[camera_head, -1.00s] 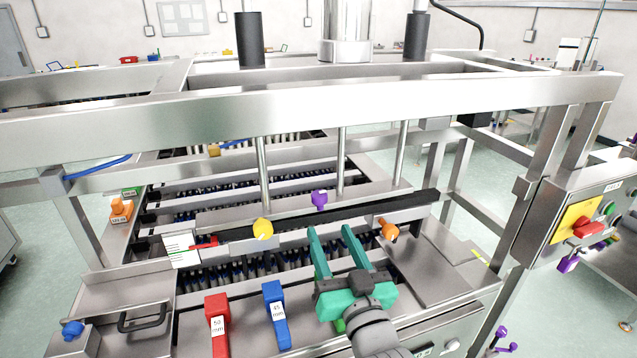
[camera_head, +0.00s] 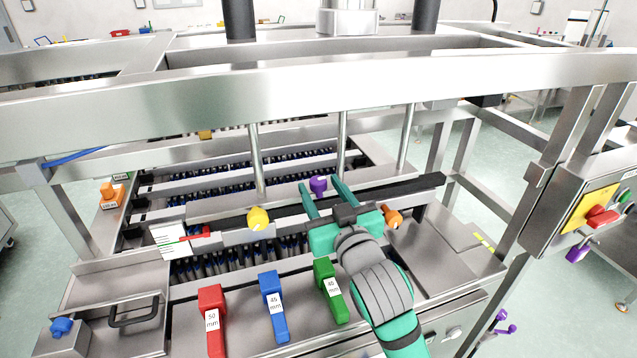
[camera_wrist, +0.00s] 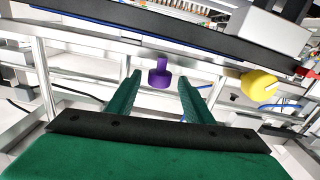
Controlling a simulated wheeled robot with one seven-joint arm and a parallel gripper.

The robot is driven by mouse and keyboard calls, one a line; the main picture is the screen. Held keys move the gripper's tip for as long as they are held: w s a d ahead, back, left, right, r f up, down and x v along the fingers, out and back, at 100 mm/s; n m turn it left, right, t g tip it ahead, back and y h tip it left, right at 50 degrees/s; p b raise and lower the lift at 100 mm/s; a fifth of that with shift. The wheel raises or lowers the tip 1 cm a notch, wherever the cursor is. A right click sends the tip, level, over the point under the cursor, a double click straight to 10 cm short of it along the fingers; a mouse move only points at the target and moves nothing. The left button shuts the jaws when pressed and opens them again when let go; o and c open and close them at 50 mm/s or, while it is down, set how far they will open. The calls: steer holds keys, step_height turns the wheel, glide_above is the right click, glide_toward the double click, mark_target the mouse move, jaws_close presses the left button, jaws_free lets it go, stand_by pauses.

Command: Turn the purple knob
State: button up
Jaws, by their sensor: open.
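I see no contact between the fingers and the knob. The exact depth between the fingertips and the knob cannot be told.
A yellow knob (camera_head: 258,219) is left of my gripper and an orange knob (camera_head: 393,218) right of it. Red (camera_head: 212,318), blue (camera_head: 274,305) and green (camera_head: 330,290) handles stand in front. A steel beam (camera_head: 300,95) crosses above. Another purple knob (camera_head: 577,254) is on the right control box.

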steer(key=shift+x, duration=1.35)
steer(key=shift+c, duration=0.2)
steer(key=c, duration=1)
steer(key=shift+s+a+f+n, duration=0.1)
steer(key=shift+a+n, duration=0.1)
steer(key=shift+n, duration=0.6)
steer(key=shift+s+a+f+n, duration=0.1)
steer(key=shift+a+n, duration=0.15)
steer(key=shift+n, duration=0.55)
steer(key=o, duration=1)
steer(key=shift+o, duration=0.2)
